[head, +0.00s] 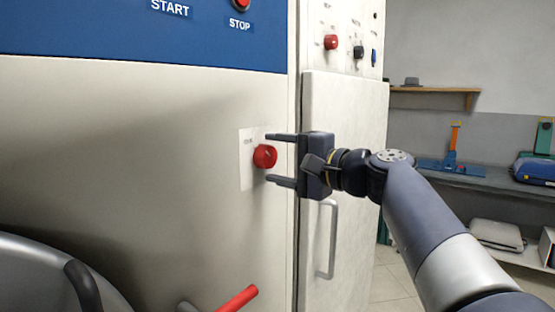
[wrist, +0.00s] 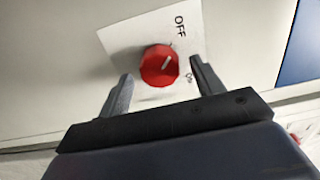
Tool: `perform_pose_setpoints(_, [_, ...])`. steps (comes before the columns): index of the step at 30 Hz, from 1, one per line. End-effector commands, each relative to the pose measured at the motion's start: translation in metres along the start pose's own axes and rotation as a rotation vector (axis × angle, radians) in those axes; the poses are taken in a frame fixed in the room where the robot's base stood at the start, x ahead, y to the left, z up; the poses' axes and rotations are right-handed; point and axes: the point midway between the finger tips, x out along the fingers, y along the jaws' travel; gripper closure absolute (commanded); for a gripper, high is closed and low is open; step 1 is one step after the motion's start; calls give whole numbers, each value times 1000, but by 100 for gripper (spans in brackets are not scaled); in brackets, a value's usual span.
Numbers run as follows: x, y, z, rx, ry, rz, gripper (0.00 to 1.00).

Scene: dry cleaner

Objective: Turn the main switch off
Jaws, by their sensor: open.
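The main switch is a red rotary knob (head: 265,156) on a white label plate (head: 246,172) on the front of the cream machine. In the wrist view the knob (wrist: 160,66) shows a pale pointer line slanting toward the upper right. The label plate (wrist: 125,38) reads OFF above the knob and a smaller ON to its right. The pointer's exact setting is hard to tell. My gripper (head: 281,159) is open, its fingers reaching toward the panel on either side of the knob. In the wrist view the fingertips (wrist: 160,69) flank the knob with gaps on both sides.
A blue panel (head: 100,30) with START and a red STOP button (head: 241,4) is above. A white cabinet (head: 342,120) with a handle (head: 333,240) stands right of the machine. A red lever (head: 238,299) and a dark round door (head: 45,280) are below.

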Motion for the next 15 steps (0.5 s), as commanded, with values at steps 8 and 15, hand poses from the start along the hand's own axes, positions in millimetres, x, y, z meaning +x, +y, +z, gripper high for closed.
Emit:
perform_pose_setpoints(8, [-46, 0, -1, -2, 6, 0, 37])
perform_pose_setpoints(15, [-85, 0, -1, -2, 5, 0, 37])
